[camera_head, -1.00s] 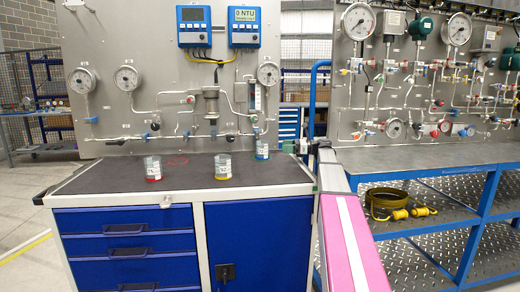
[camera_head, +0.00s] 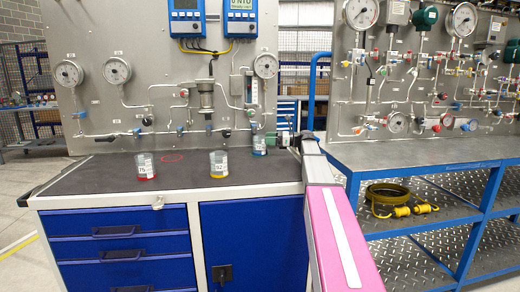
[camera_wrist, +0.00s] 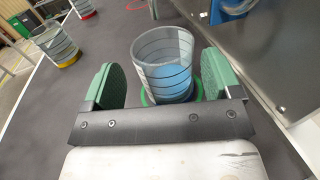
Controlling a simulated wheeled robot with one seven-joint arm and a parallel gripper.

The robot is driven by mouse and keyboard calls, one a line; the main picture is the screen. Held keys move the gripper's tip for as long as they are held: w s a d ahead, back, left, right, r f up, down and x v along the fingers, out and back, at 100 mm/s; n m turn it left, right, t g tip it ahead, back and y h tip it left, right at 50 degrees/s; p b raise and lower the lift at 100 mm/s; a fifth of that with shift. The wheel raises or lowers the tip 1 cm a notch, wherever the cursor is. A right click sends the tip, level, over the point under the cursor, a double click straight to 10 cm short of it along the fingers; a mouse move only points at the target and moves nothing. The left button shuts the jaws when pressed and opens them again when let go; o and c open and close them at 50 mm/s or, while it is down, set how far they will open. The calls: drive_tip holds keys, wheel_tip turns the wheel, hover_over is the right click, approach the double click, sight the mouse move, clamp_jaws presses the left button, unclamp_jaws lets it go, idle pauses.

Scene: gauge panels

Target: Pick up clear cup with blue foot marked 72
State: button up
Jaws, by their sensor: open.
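The clear cup with a blue base (camera_head: 259,146) stands upright at the back right of the dark bench top; its label is too small to read. In the wrist view the same cup (camera_wrist: 164,62) shows dark rings and blue at its bottom. My gripper (camera_wrist: 165,80) is open, one green pad on each side of the cup, with gaps visible on both sides. Bits of green show beside the cup's base. In the head view my gripper (camera_head: 272,140) is at the cup's right side.
A yellow-footed cup (camera_head: 219,165) and a red-footed cup (camera_head: 145,167) stand to the left on the bench top (camera_head: 100,183). The gauge panel (camera_head: 120,95), with pipes and valves, rises close behind. The bench's front is clear.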

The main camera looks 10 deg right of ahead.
drive_tip(key=x, duration=0.4)
drive_tip(key=shift+w+a+f, duration=0.1)
drive_tip(key=shift+w+a, duration=0.15)
drive_tip(key=shift+a, duration=0.05)
drive_tip(key=c, duration=0.8)
